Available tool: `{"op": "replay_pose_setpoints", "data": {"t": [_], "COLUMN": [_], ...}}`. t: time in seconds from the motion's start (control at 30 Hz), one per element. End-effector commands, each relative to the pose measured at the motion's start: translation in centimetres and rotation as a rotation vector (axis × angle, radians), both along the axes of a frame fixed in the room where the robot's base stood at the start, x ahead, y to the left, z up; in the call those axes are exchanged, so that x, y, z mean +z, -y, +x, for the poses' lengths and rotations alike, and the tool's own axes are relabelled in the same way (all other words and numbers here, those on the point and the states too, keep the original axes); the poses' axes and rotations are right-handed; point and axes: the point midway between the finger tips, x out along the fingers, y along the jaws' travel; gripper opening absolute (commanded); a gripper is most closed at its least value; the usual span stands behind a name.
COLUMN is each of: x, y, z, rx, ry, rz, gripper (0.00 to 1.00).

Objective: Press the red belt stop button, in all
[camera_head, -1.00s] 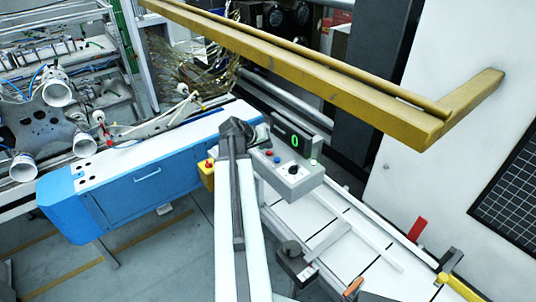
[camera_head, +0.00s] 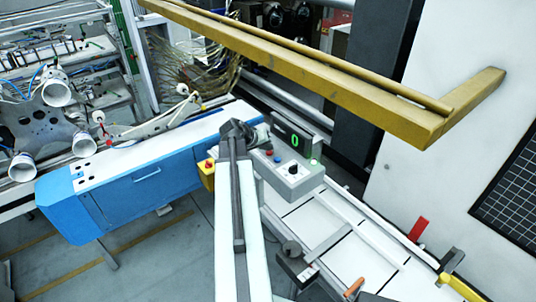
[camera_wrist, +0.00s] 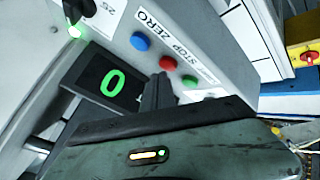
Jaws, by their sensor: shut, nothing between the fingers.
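The red button (camera_wrist: 167,63) sits on a grey control box (camera_wrist: 205,40) in the wrist view, beside a label reading "STOP ZERO". It lies between a blue button (camera_wrist: 140,41) and a green button (camera_wrist: 190,82). My gripper (camera_wrist: 160,78) is shut and empty, its tip just below the red button in the picture; I cannot tell whether it touches. In the head view the red button (camera_head: 269,152) shows small on the box (camera_head: 298,184), with my gripper (camera_head: 262,134) just above it in the picture.
A display (camera_head: 292,137) reading a green 0 stands behind the buttons, and a black knob (camera_head: 293,170) is on the box front. A yellow box (camera_head: 206,175) with a red knob is on the blue cabinet (camera_head: 140,185). A yellow beam (camera_head: 300,68) crosses above.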

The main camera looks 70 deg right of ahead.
Motion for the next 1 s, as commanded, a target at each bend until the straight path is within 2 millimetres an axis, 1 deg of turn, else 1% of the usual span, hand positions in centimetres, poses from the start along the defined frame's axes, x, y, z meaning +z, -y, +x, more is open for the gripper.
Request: {"op": "replay_pose_setpoints", "data": {"t": [0.83, 1.0], "x": [-1.07, -0.99], "y": [0.01, 0.01], "z": [-0.05, -0.06], "rx": [-0.001, -0.001], "ry": [0.000, 0.000], "rz": [0.001, 0.001], "gripper": [0.00, 0.00]}}
